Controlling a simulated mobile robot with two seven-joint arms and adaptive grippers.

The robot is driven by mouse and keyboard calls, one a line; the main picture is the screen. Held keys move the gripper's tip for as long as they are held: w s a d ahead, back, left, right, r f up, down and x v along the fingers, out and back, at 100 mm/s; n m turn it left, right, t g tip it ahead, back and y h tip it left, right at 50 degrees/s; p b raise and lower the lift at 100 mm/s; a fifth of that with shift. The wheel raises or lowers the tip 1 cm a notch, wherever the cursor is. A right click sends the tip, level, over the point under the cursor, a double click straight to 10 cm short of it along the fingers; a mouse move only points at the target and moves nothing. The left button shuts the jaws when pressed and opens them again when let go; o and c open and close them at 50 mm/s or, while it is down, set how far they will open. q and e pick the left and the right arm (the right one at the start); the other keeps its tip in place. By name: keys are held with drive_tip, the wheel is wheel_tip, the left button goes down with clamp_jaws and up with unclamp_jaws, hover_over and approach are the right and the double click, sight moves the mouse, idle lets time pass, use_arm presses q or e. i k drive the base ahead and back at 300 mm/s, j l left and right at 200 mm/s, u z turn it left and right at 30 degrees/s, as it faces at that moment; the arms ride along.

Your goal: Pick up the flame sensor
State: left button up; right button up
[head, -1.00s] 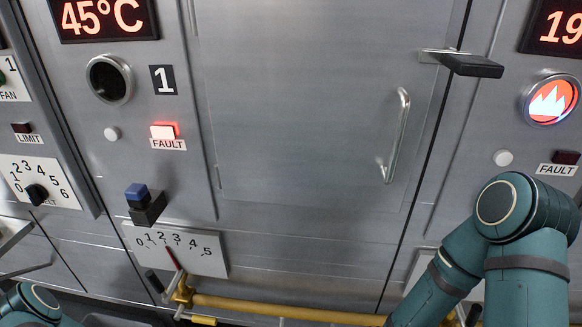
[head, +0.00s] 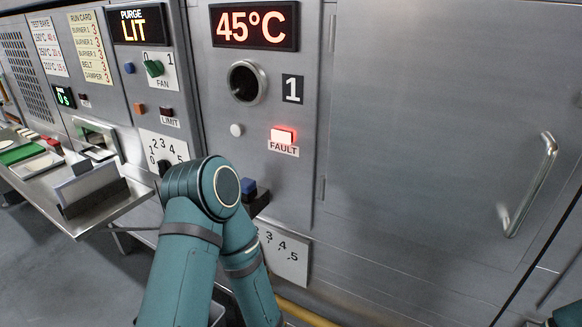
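I cannot make out a flame sensor for certain. A round dark port (head: 246,82) with a metal rim is on the panel beside the label 1 (head: 292,89). A blue-topped black block (head: 249,187) juts from the panel below it, partly hidden by my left arm. My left arm's teal links fill the lower middle, and its gripper is out of view. Only a small piece of my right arm shows at the bottom right corner; its gripper is out of view.
A metal shelf (head: 122,199) at left holds a tilted grey plate (head: 92,187) and several small items. A red FAULT lamp (head: 282,135) is lit under the 45°C display (head: 254,25). A cabinet door handle (head: 530,186) sticks out at right. Open floor shows at lower left.

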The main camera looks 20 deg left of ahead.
sight(249, 189)
drive_tip(key=u, duration=1.05)
